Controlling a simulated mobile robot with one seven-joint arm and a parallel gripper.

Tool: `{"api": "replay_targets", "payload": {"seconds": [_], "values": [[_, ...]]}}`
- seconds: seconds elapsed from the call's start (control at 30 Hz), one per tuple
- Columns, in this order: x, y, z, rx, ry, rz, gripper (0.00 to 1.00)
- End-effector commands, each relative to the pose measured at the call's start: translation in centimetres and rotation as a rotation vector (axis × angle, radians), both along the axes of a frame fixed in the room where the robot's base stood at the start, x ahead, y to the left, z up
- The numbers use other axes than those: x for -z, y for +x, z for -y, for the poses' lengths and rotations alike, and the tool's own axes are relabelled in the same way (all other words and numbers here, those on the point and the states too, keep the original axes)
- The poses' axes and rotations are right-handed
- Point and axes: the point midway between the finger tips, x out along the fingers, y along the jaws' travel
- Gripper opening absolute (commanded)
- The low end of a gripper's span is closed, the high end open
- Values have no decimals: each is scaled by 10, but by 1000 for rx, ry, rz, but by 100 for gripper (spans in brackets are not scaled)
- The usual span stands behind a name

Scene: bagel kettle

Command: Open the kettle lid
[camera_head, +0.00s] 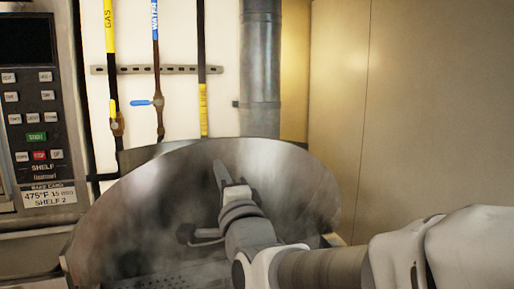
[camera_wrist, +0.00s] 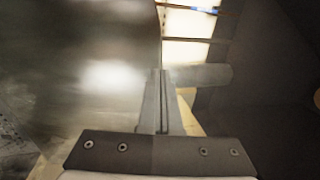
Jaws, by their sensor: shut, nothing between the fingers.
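The kettle lid (camera_head: 150,205) is a large round metal disc in the lower middle of the head view. It stands raised, steeply tilted, with its rim up in front of the wall. Haze like steam hangs over it. My gripper (camera_head: 221,176) is in front of the lid's face, fingers pointing up, shut and empty. I cannot tell whether it touches the lid. In the wrist view the closed fingers (camera_wrist: 155,100) show in the middle, with a blurred grey metal surface, seemingly the lid, at left. The kettle's body is mostly hidden below the frame.
An oven control panel (camera_head: 38,120) stands at the left. Gas and water pipes, a blue-handled valve (camera_head: 145,103) and a thick metal duct (camera_head: 260,70) run down the wall behind the lid. A plain wall panel (camera_head: 430,110) is at the right.

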Motion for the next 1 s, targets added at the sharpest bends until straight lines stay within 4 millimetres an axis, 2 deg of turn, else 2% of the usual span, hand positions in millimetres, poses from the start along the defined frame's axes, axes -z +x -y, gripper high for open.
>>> {"api": "replay_targets", "payload": {"seconds": [0.2,0.43,0.63,1.0], "values": [[-13,37,-18,0,-1,0,0],[-21,66,-32,1,-3,-1,0],[-24,76,-37,-1,-1,1,0],[-24,78,-38,0,-1,0,0]]}}
